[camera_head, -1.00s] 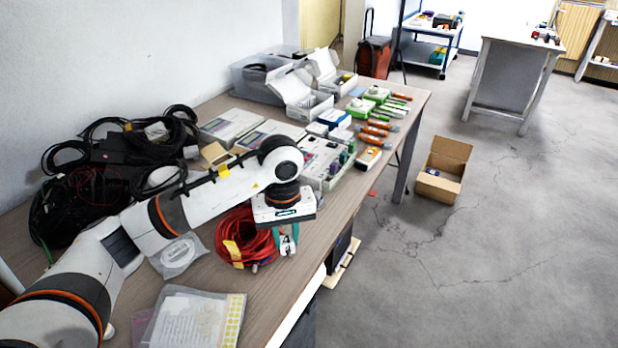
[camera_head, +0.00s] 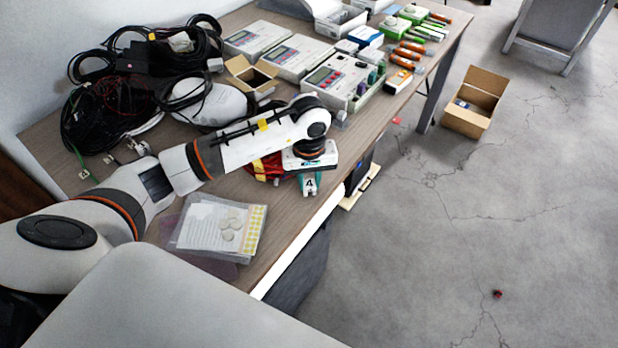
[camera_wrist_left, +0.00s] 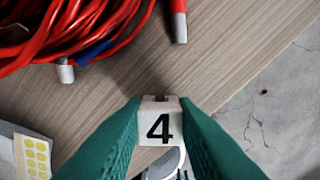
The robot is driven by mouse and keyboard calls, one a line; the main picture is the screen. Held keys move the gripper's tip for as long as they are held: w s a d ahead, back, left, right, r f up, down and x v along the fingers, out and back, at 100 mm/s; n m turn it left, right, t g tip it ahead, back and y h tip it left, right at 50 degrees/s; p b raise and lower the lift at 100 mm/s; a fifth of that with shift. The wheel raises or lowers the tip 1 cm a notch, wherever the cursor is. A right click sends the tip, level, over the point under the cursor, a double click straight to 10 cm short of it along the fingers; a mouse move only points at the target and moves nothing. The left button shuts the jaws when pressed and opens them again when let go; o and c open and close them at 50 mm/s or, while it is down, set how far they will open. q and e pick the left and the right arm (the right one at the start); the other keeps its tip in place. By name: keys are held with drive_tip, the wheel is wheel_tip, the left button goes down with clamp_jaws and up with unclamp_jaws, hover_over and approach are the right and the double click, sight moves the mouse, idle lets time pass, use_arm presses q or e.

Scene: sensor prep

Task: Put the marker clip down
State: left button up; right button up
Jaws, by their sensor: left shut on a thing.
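The marker clip (camera_wrist_left: 160,123) is a small white block with a black 4, held between the teal fingers of my left gripper (camera_wrist_left: 160,104). In the head view my left gripper (camera_head: 309,184) points down near the table's front edge, with the clip's 4 (camera_head: 309,184) showing between its fingers. In the wrist view the wooden table top (camera_wrist_left: 125,85) lies beyond the clip. I cannot tell how high the clip is or whether it touches the table. Part of a round grey thing shows below the 4. My right gripper is not in view.
A red cable coil (camera_wrist_left: 50,35) lies beside the gripper, partly hidden by my arm in the head view. Plastic sleeves with round stickers (camera_head: 215,228) lie nearer. Instruments (camera_head: 340,82) stand farther back. An open cardboard box (camera_head: 474,101) and a small red thing (camera_head: 497,294) are on the floor.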

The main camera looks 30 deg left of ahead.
sight(309, 182)
use_arm(q)
drive_tip(key=shift+f, duration=0.2)
drive_tip(key=o, duration=1)
wheel_tip(309, 182, up, 12)
drive_tip(key=shift+r+b, duration=0.2)
drive_tip(key=shift+b, duration=0.15)
